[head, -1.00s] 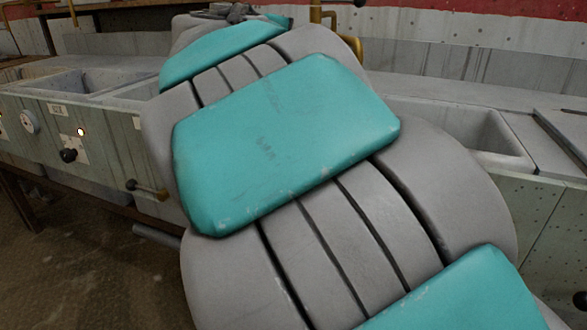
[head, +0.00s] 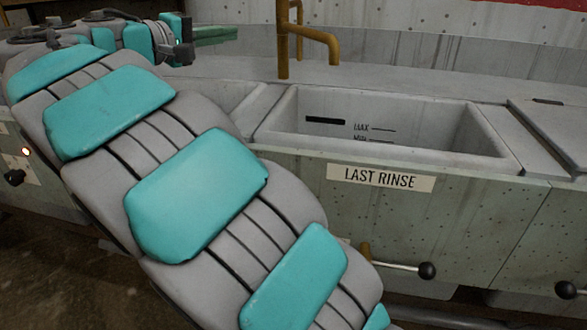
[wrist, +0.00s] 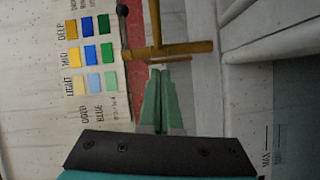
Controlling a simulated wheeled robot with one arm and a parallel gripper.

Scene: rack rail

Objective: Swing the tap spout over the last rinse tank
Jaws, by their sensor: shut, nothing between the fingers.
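The brass tap (head: 283,50) stands on the ledge behind the last rinse tank (head: 485,140), which has a "LAST RINSE" label. Its spout (head: 315,33) reaches right from the post and bends down at the end, in the picture above the tank's back rim. I cannot tell whether its end is over the basin. My gripper (head: 236,33) is left of the tap post, with its green fingers together and empty, pointing right. In the wrist view the shut fingertips (wrist: 160,66) lie close to the brass tap (wrist: 185,48); I cannot tell whether they touch.
My arm covers much of the left of the head view. Grey covers (head: 560,130) lie right of the tank. A black-knobbed valve handle (head: 400,267) sticks out below it. A colour chart (wrist: 90,60) hangs on the wall in the wrist view.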

